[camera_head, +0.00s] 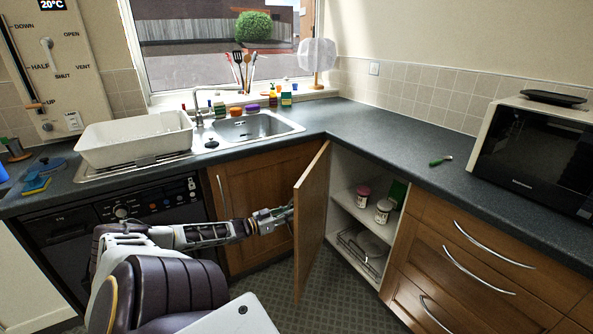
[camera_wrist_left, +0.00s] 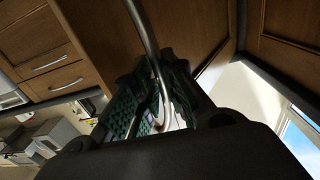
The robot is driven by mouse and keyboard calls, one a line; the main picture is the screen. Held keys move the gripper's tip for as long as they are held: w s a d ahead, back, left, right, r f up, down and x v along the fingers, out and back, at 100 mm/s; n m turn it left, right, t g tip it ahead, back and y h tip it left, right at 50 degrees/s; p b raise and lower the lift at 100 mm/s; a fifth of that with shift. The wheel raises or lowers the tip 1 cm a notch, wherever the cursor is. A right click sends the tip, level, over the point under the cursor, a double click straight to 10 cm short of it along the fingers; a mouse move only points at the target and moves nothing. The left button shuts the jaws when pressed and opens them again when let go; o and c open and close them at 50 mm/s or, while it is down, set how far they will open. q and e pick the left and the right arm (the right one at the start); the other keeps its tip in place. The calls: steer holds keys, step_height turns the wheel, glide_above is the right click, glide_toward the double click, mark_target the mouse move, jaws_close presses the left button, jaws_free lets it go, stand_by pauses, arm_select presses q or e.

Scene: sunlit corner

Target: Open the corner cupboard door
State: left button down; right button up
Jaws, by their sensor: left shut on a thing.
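The corner cupboard door (camera_head: 312,220) is a brown wooden panel, swung well out from the cupboard (camera_head: 345,195). It stands edge-on to the head camera, so its handle side is mostly hidden there. My left gripper (camera_head: 284,213) reaches in from the left and is at the door's outer face. In the left wrist view, the curved silver handle (camera_wrist_left: 146,32) runs between the green-padded fingers of my left gripper (camera_wrist_left: 155,98), which are shut on it. The door's wood fills the area behind the handle. My right gripper is out of view.
Drawers (camera_head: 465,265) stand to the right, a closed sink cupboard (camera_head: 250,195) to the left. The patterned floor (camera_head: 270,285) below the door is clear.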

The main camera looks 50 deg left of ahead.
arm_select(q)
steer(key=s+a+m+h+b, duration=0.1)
steer(key=s+a+b, duration=0.1)
steer(key=a, duration=0.4)
steer(key=s+a+h+b, duration=0.1)
steer(key=s+a+b, duration=0.1)
steer(key=a+b, duration=0.3)
steer(key=shift+s+a+m+h, duration=0.35)
steer(key=shift+a+m+h, duration=0.05)
steer(key=shift+a, duration=0.65)
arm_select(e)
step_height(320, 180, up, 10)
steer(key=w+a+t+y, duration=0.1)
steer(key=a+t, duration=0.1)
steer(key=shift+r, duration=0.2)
arm_select(q)
steer(key=c, duration=1.5)
jaws_free()
steer(key=shift+o, duration=0.2)
steer(key=shift+g, duration=0.3)
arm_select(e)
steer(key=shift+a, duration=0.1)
arm_select(q)
steer(key=shift+s, duration=0.2)
steer(key=v, duration=1.1)
steer(key=shift+s+a, duration=0.15)
steer(key=shift+s, duration=0.15)
steer(key=shift+f, duration=0.1)
